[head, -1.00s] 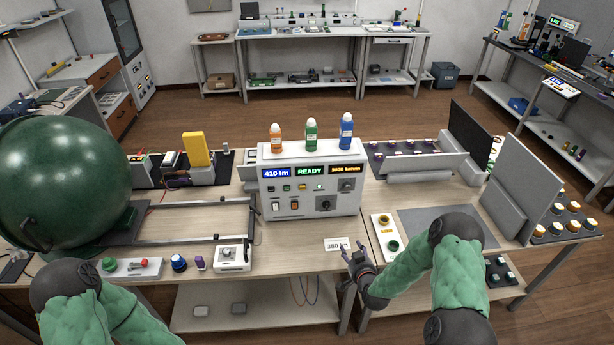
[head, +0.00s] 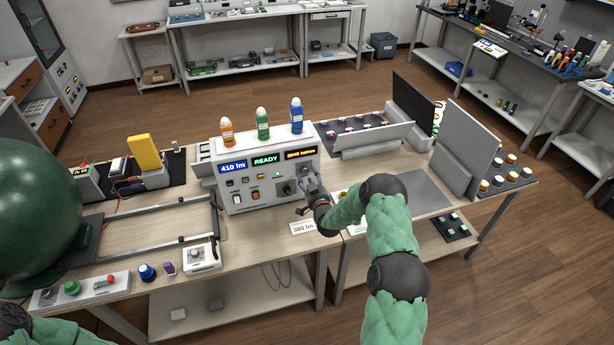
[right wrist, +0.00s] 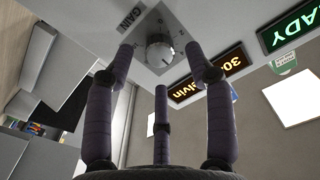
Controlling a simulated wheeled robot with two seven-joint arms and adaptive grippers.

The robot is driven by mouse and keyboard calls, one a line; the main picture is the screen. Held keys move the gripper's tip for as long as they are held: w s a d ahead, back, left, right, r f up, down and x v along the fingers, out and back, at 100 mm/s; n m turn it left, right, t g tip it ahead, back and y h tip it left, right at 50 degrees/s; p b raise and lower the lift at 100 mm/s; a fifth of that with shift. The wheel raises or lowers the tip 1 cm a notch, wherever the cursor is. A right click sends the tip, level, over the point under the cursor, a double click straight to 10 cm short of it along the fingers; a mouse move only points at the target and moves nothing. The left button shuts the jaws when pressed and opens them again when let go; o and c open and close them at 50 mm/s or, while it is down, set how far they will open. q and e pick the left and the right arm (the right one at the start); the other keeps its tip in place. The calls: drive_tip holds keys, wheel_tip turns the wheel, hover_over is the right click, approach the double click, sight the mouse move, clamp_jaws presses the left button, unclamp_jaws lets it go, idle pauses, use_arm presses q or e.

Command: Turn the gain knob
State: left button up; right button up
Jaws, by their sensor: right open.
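The grey control box (head: 226,197) stands on the bench with a blue "410 lm" display (head: 233,168), a green READY display (head: 265,160) and an amber kelvin display. In the right wrist view, the round silver gain knob (right wrist: 159,49) sits beside its GAIN label (right wrist: 130,19). My right gripper (head: 308,184) is in front of the box's right side. Its fingers are spread open around the knob, and I cannot tell if any touches it. My left gripper is out of view; only part of the left arm shows at bottom left.
Orange, green (head: 263,126) and blue bottles stand on the box. A "380 lm" card (head: 303,228) lies in front of it. A large green sphere (head: 40,215) and a rail frame are at the left. Grey upright panels (head: 470,150) stand at the right.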

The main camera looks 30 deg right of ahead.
drive_tip(key=shift+x, duration=0.75)
drive_tip(key=shift+a, duration=0.1)
clamp_jaws()
drive_tip(key=n+b, duration=0.4)
drive_tip(key=b, duration=0.1)
drive_tip(key=shift+n+b, duration=0.3)
drive_tip(key=shift+n, duration=0.1)
drive_tip(key=shift+r+n+b, duration=0.15)
drive_tip(key=shift+n+b, duration=0.85)
drive_tip(key=shift+b, duration=0.05)
drive_tip(key=shift+n, duration=0.4)
drive_tip(key=shift+r, duration=0.15)
